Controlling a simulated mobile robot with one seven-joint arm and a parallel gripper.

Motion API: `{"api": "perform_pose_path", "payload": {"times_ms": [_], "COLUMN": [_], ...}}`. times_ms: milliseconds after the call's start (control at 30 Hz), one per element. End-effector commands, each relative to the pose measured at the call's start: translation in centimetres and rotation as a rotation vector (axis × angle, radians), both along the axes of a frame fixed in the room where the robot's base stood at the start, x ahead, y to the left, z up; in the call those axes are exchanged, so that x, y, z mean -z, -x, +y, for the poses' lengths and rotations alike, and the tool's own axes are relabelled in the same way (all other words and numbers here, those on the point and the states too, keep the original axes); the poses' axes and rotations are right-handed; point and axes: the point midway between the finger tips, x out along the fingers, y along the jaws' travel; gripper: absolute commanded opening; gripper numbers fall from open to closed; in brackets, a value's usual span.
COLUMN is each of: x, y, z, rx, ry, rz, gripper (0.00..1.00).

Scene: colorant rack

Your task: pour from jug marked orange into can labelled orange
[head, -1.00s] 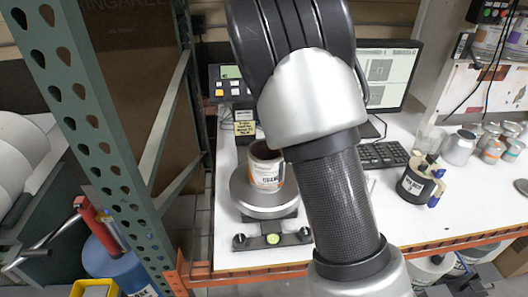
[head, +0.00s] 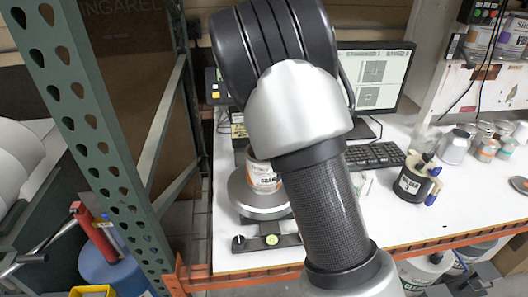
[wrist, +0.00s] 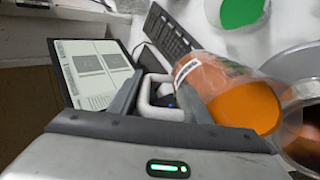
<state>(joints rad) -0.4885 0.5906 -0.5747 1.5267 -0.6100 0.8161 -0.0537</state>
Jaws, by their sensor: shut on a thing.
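My gripper (wrist: 158,105) is shut on the white handle of a clear jug (wrist: 205,72) in the wrist view. The jug holds orange liquid, carries a white label and is tilted, with its mouth towards the lower right. A metal can (wrist: 303,128) shows at the right edge of the wrist view, close to the jug's mouth. Whether liquid is flowing is unclear. In the head view the can (head: 262,177), with a white and orange label, stands on a round scale plate (head: 250,203). My arm covers part of the can and hides the gripper and jug there.
A monitor (head: 375,77) and keyboard (head: 374,156) stand behind. A dark labelled pot (head: 413,184) is to the right, with several small metal containers (head: 456,145) beyond. A green post (head: 100,150) rises at left. The table's front right is clear.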

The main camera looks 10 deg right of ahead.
Motion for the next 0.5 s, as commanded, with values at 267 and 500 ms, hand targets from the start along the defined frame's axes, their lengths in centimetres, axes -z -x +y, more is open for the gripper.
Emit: {"api": "perform_pose_path", "payload": {"times_ms": [267,500], "x": [-0.46,-0.6], "y": [-0.31,-0.45], "z": [-0.24,-0.33], "rx": [-0.002,-0.003], "ry": [0.019,0.028], "rz": [-0.012,-0.017], "gripper": [0.0,0.0]}}
